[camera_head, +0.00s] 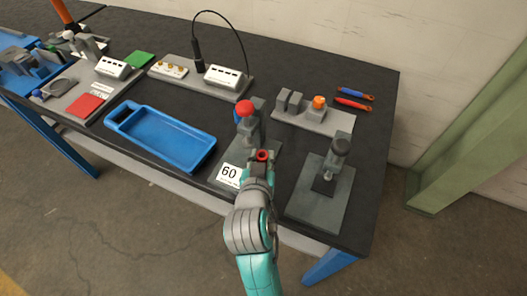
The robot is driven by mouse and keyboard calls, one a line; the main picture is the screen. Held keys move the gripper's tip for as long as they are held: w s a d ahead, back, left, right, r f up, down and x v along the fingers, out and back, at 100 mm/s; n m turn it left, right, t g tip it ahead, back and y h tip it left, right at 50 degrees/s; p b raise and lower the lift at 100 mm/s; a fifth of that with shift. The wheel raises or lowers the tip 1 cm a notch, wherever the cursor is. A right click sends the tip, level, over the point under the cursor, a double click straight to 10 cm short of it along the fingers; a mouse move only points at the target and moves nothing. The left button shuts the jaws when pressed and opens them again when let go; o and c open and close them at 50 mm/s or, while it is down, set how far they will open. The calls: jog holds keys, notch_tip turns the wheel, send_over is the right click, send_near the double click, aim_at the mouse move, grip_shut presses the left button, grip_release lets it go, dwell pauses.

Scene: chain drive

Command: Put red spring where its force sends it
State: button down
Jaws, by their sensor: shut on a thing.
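The red spring (262,154) shows as a small red ring with a dark centre at the tip of my gripper (260,164). My gripper is shut on it; its fingers are small and partly hidden by my wrist. The spring is in front of a grey test stand with a red ball knob (245,108). A white display reading 60 (229,172) is on the stand's base, just left of my gripper. A red pad (85,104) lies at the left and a green pad (138,60) behind it. An empty-looking blue tray (160,138) lies between the pads and the stand.
A panel with a cable (222,76) stands at the back.

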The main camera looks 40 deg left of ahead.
aim_at(264, 154)
jog(key=x, duration=0.3)
jog(key=shift+w+f, duration=0.1)
jog(key=shift+f, duration=0.3)
jog(key=shift+f, duration=0.1)
jog(key=shift+f, duration=0.1)
jog(key=c, duration=0.9)
grip_release()
jog(key=shift+o, duration=0.2)
